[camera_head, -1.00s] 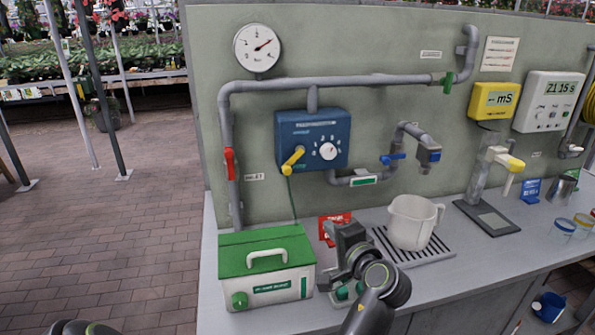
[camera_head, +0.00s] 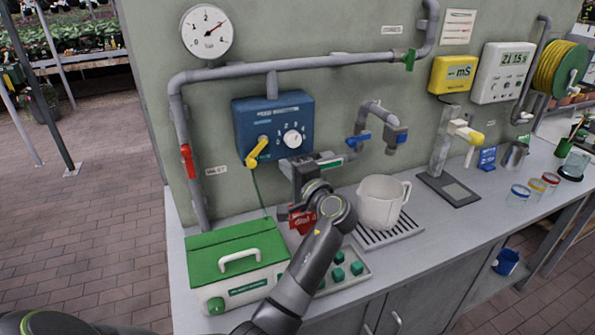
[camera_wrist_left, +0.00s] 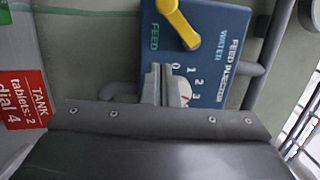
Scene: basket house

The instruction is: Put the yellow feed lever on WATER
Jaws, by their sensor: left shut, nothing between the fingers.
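The yellow feed lever (camera_head: 257,152) is on the blue feed box (camera_head: 243,118), left of its white dial (camera_head: 293,138). Its handle slants down and left from the pivot in the head view. In the left wrist view the lever (camera_wrist_left: 178,20) is at the top, with the FEED and WATER labels on either side of it. My left gripper (camera_head: 304,172) is shut and empty, just below and right of the lever, near the box's lower edge. Its fingertips (camera_wrist_left: 163,84) partly cover the dial in the wrist view. They are apart from the lever; contact with the box cannot be told.
A green-lidded box (camera_head: 232,262) stands below on the counter. A red card (camera_head: 301,221) is behind my arm. A white jug (camera_head: 381,203) sits on a drain grate to the right. Pipes and a blue-handled tap (camera_head: 358,137) are right of the feed box.

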